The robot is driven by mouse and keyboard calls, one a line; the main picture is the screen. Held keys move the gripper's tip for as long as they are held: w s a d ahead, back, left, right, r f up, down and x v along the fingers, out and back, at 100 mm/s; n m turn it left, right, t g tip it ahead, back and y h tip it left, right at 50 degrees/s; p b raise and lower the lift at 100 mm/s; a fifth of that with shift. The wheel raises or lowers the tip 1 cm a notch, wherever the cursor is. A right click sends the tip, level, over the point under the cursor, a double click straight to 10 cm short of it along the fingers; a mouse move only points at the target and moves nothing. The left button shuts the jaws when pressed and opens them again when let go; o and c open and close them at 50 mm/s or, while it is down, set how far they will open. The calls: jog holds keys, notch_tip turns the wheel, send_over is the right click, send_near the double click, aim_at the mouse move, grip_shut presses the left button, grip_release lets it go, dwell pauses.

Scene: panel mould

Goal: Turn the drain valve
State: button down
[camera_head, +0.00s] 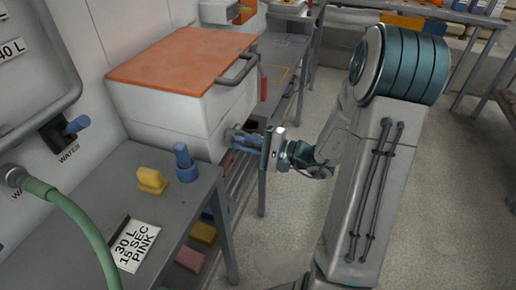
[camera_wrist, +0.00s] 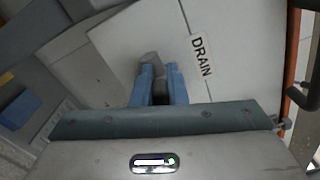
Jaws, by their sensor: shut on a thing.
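The drain valve (camera_wrist: 152,59) shows in the wrist view as a grey part between my blue fingers, on a pale panel beside a label (camera_wrist: 201,55) reading DRAIN. My gripper (camera_wrist: 159,76) is shut on it; the fingers hide much of the valve, so its angle is hard to tell. In the head view my gripper (camera_head: 238,136) reaches in from the right to the front face of the white box (camera_head: 180,120) with an orange lid (camera_head: 183,57). The valve is mostly hidden there behind the fingers.
A grey bench (camera_head: 95,195) at left holds a yellow block (camera_head: 151,180), a blue knobbed piece (camera_head: 185,165) and a card (camera_head: 134,243). A green hose (camera_head: 75,215) hangs at far left. The box's dark lid handle (camera_head: 240,70) juts out above my gripper.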

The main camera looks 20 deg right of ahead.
jog(key=shift+f, duration=0.15)
jog(key=shift+f+n+b, duration=0.35)
jog(key=shift+n+b, duration=0.15)
jog(key=shift+b, duration=0.55)
jog(key=n+b, duration=0.2)
jog(key=b, duration=0.2)
jog(key=shift+f, duration=0.2)
jog(key=c, duration=1.4)
grip_release()
jog(key=shift+r, duration=0.3)
jog(key=shift+c, duration=0.2)
jog(key=shift+p, duration=0.3)
jog(key=shift+s, duration=0.1)
jog(key=v, duration=1.3)
jog(key=shift+s+d, duration=0.25)
jog(key=shift+d, duration=0.05)
